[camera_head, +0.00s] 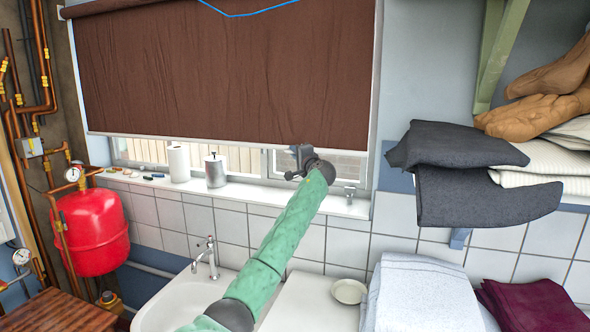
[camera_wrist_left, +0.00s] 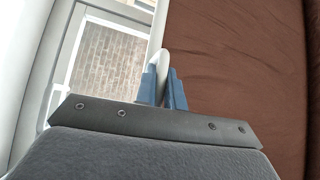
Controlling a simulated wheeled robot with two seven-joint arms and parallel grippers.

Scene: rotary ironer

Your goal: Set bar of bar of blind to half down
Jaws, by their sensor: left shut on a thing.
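The brown blind (camera_head: 215,75) hangs over the upper part of the window, with its white bar (camera_head: 200,141) along the bottom edge. The bar is above the sill, and a strip of window shows below it. My left gripper (camera_head: 301,150) is at the bar, right of its middle. In the left wrist view, its blue fingers (camera_wrist_left: 164,88) are shut on the white bar (camera_wrist_left: 160,62), with the brown cloth (camera_wrist_left: 235,60) to the right and the window pane (camera_wrist_left: 105,55) to the left. My right gripper is in neither view.
The sill (camera_head: 240,192) holds a paper roll (camera_head: 179,163) and a metal canister (camera_head: 215,170) below the bar. A sink (camera_head: 180,303) with a tap (camera_head: 207,257) is below. Folded dark cloths (camera_head: 480,195) lie on a shelf at right. A red tank (camera_head: 92,232) stands left.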

